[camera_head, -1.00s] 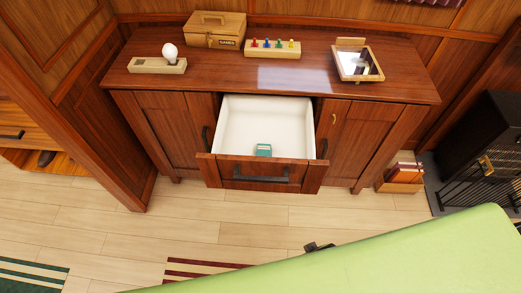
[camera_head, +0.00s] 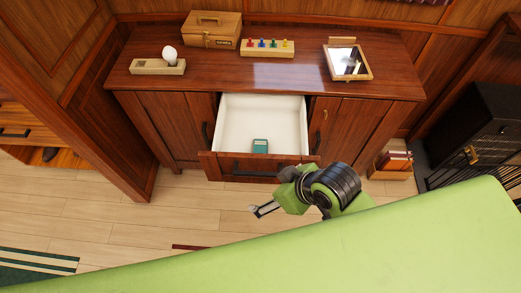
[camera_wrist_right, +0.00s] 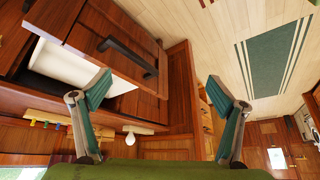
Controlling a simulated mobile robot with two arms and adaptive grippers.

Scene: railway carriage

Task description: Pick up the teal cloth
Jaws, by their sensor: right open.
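The teal cloth (camera_head: 260,146) is a small folded piece lying inside the open white-lined drawer (camera_head: 235,120), near its front wall. That view shows the drawer's handle and front panel at upper left, but not the cloth. My left gripper is not in view.
The drawer sits in a brown cabinet (camera_head: 355,115). On its top are a wooden box (camera_head: 210,30), an egg-shaped item on a stand (camera_head: 157,66), a peg block (camera_head: 267,48) and a framed mirror (camera_head: 347,62). Books (camera_head: 391,164) stand on the floor at right.

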